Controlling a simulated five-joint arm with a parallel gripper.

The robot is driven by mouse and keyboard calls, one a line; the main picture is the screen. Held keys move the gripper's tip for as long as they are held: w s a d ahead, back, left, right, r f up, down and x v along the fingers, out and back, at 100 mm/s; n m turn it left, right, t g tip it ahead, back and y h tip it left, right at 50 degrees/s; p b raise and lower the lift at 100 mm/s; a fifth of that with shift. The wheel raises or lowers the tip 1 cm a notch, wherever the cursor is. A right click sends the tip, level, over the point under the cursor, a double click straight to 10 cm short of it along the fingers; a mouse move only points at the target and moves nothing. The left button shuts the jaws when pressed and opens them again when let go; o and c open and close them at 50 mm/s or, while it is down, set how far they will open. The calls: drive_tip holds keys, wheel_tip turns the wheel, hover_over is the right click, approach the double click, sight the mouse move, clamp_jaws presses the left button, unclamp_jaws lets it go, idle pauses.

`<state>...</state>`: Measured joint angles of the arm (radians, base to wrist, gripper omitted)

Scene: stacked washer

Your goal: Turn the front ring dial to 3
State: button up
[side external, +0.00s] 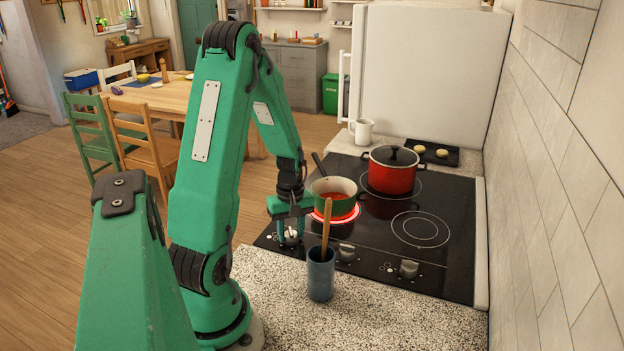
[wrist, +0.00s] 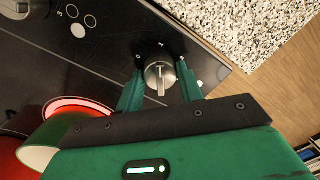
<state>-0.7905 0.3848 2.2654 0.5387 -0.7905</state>
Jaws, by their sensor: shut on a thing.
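A silver ring dial (wrist: 160,75) sits on the black cooktop (side external: 370,262). In the side view the same dial (side external: 291,237) is the leftmost along the cooktop's front edge. My gripper (wrist: 160,82) has its two green fingers on either side of the dial and is shut on it. In the side view my gripper (side external: 290,230) points down at it and partly hides it. The dial's raised grip bar runs nearly up and down in the wrist view.
A green pot of red food (side external: 334,190) stands on a glowing red ring, close behind my gripper. A red lidded pot (side external: 391,170) stands farther back. A blue cup (side external: 320,275) with a wooden spoon is just in front. Other dials (side external: 346,252) (side external: 408,268) lie to the right.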

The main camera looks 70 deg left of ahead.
drive_tip(key=m, duration=0.4)
drive_tip(key=shift+w, duration=0.15)
drive_tip(key=m, duration=0.3)
drive_tip(key=shift+m, duration=0.3)
drive_tip(key=m, duration=0.2)
drive_tip(key=shift+m+t+y, duration=0.3)
drive_tip(key=m, duration=0.3)
drive_tip(key=shift+d+m, duration=0.2)
drive_tip(key=shift+m, duration=0.2)
drive_tip(key=m, duration=0.5)
drive_tip(key=shift+s+d, duration=0.1)
drive_tip(key=shift+s, duration=0.15)
drive_tip(key=m, duration=0.6)
drive_tip(key=shift+s+f, duration=0.1)
drive_tip(key=shift+s, duration=0.05)
